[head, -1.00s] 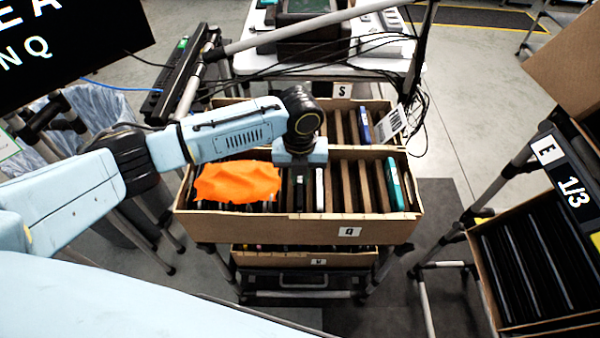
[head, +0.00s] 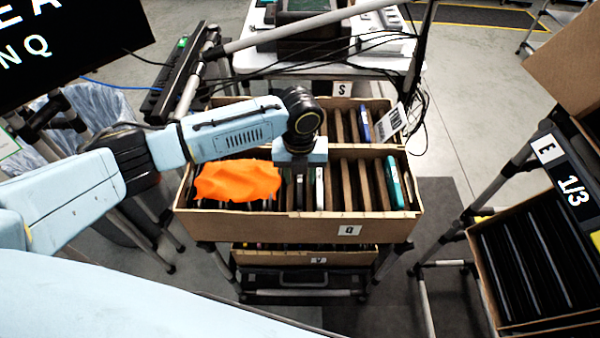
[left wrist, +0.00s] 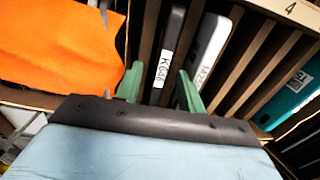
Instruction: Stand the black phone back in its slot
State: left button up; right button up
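A black phone (left wrist: 172,42) with a white label stands in a slot of the front tilted carton (head: 300,213). In the head view it shows only as a dark strip (head: 299,192) below my left gripper. My left gripper (left wrist: 157,86) is above the carton, its two green fingers apart. The black phone lies between and beyond the fingers in the left wrist view; I cannot tell whether they touch it. A white-edged phone (head: 319,188) stands just to its right, close to the right finger (left wrist: 205,50). My right gripper is in neither view.
An orange cloth (head: 236,182) covers the left slots of the front carton. A teal item (head: 394,184) stands at its right end, with bare dividers between. Another carton (head: 372,104) sits behind, holding a blue item (head: 364,124). A shelf carton (head: 490,275) stands at right.

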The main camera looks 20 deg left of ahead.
pick_arm(q)
notch_tip(320, 180, up, 13)
jog(key=p, duration=0.1)
jog(key=shift+r, duration=0.2)
notch_tip(320, 180, up, 7)
jog(key=p, duration=0.9)
dwell(0.4)
